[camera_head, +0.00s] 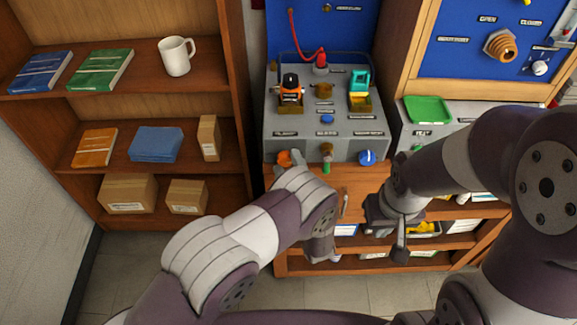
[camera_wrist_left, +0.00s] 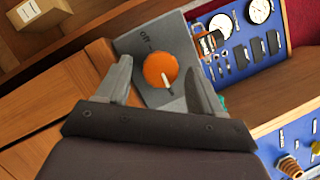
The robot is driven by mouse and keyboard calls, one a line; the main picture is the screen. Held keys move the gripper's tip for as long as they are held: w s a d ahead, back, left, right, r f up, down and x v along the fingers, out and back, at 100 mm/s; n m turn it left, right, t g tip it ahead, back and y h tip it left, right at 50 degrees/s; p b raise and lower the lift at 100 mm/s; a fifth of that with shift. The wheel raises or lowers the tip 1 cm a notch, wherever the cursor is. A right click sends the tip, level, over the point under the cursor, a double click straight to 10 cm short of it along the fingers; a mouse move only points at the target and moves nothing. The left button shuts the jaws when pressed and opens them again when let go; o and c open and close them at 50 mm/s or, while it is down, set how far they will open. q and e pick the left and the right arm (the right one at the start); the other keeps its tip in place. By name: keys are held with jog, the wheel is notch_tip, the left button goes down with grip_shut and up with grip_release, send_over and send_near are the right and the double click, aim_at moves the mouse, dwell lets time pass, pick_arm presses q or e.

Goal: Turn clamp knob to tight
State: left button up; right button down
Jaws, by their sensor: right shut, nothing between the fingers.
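An orange round knob (camera_head: 284,158) sits on the left of the front face of the grey test bench (camera_head: 345,145). Its label is too small to read for sure, so I cannot confirm it is the clamp knob. In the left wrist view the orange knob (camera_wrist_left: 160,69) has a white pointer line toward the lower right. My left gripper (camera_wrist_left: 158,78) is open, its fingers on either side of the knob; contact is not clear. My right gripper (camera_head: 400,250) is shut and empty, low in front of the bench.
A brass fitting with a green tip (camera_head: 326,157) and a blue knob (camera_head: 367,157) are to the right on the same face. Clamps and a red plug (camera_head: 321,62) stand on top. A bookshelf (camera_head: 235,100) stands left; a green tray (camera_head: 429,109) lies right.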

pick_arm(q)
jog(key=b+v, duration=0.2)
jog(key=v, duration=1)
jog(key=shift+s, duration=0.4)
